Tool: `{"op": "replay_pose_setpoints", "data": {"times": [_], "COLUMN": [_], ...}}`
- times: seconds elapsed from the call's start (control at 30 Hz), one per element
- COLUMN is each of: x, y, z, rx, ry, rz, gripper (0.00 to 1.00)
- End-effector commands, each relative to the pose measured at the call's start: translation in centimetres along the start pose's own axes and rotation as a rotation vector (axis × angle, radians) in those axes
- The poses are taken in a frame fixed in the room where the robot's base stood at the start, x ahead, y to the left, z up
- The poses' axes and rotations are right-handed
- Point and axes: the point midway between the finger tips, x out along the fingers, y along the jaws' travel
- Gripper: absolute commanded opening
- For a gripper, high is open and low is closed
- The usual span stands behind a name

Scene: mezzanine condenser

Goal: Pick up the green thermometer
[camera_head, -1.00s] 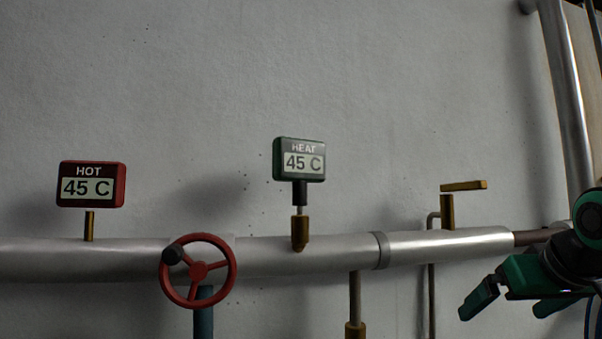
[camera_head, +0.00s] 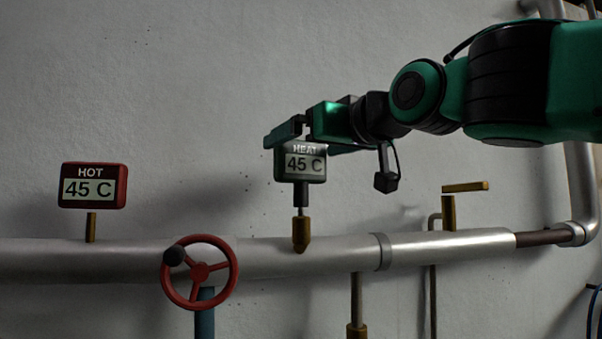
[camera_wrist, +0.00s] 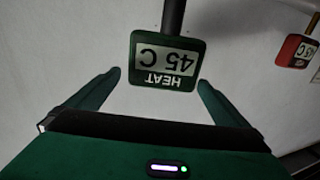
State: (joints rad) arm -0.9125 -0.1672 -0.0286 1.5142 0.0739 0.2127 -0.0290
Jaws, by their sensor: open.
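The green thermometer (camera_head: 304,166) reads "HEAT 45 C" and stands upright on a dark stem in a brass fitting (camera_head: 301,234) on the pipe. In the wrist view the thermometer (camera_wrist: 166,62) appears upside down, just beyond and between my two fingertips. My gripper (camera_head: 290,135) is at the top of the thermometer in the head view, partly covering its upper edge. My gripper (camera_wrist: 158,82) is open and empty, with a finger on each side of the thermometer's lettered end. I cannot tell whether a finger touches it.
A red thermometer (camera_head: 92,186) marked "HOT 45 C" stands to the left. A red valve wheel (camera_head: 199,272) sits in front of the silver pipe (camera_head: 448,243). A brass lever valve (camera_head: 463,188) is to the right. The wall above is bare.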

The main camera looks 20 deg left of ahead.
Motion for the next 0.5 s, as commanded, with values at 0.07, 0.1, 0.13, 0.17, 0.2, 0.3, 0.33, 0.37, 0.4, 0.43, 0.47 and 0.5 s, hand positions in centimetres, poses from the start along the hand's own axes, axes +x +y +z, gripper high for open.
{"op": "replay_pose_setpoints", "data": {"times": [0.07, 0.1, 0.13, 0.17, 0.2, 0.3, 0.33, 0.37, 0.4, 0.43, 0.47, 0.5], "x": [0.7, 0.8, 0.9, 1.0, 1.3, 2.5, 2.9, 3.4, 4.0, 4.3, 4.7, 5.1], "y": [-0.1, -0.1, -0.1, -0.1, -0.1, -0.2, -0.2, -0.3, -0.4, -0.3, -0.3, -0.3], "z": [0.1, 0.1, 0.1, 0.1, 0.1, 0.2, 0.2, 0.2, 0.3, 0.3, 0.2, 0.2], "rx": [0.0, -0.001, -0.001, -0.001, 0.0, -0.001, -0.001, 0.0, -0.001, -0.001, -0.001, 0.0], "ry": [-0.001, -0.001, -0.001, -0.001, -0.001, -0.003, -0.003, -0.003, -0.003, -0.003, -0.002, -0.002], "rz": [-0.001, -0.001, -0.001, -0.001, -0.001, 0.0, -0.001, -0.001, -0.001, 0.0, 0.001, 0.0], "gripper": [1.0, 1.0, 1.0, 1.0, 1.0, 1.0, 1.0, 1.0, 1.0, 1.0, 1.0, 1.0]}}
